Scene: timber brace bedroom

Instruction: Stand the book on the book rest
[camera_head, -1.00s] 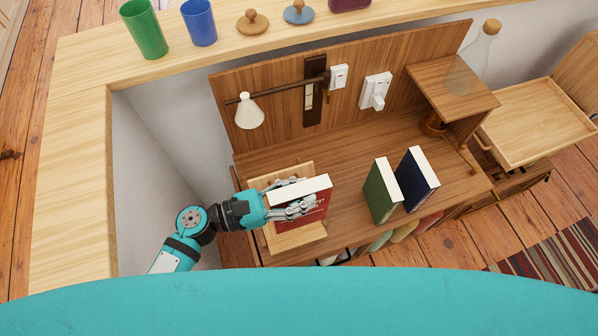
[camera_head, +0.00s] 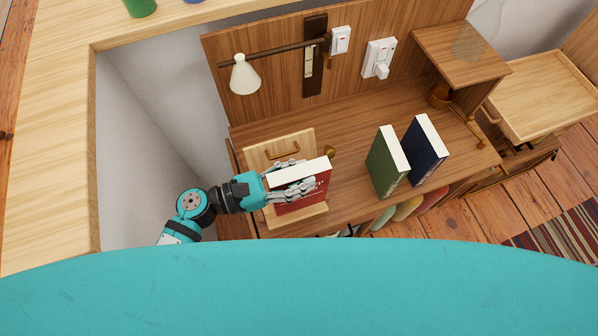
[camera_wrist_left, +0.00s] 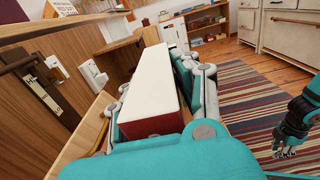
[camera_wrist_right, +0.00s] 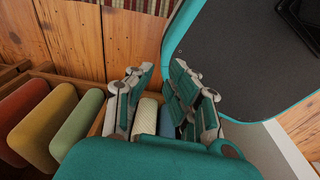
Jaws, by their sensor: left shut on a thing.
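A red book (camera_head: 300,173) with white pages is gripped by my left gripper (camera_head: 287,180); its page edge faces up. The left wrist view shows the book (camera_wrist_left: 153,92) between the fingers. The light wooden book rest (camera_head: 260,157) is on the wooden desk, its back panel and brass handle showing behind the book. The book is over the rest's front part. Fingers and book hide its lower edge, so I cannot tell whether it touches the ledge. My right gripper (camera_wrist_right: 160,88) is open and apart from the rest.
A green book (camera_head: 385,165) and a dark blue book (camera_head: 424,150) stand on the desk to the right. A white-shaded lamp (camera_head: 244,75) on a bar is above the rest. A raised shelf (camera_head: 440,45) is at the desk's right end.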

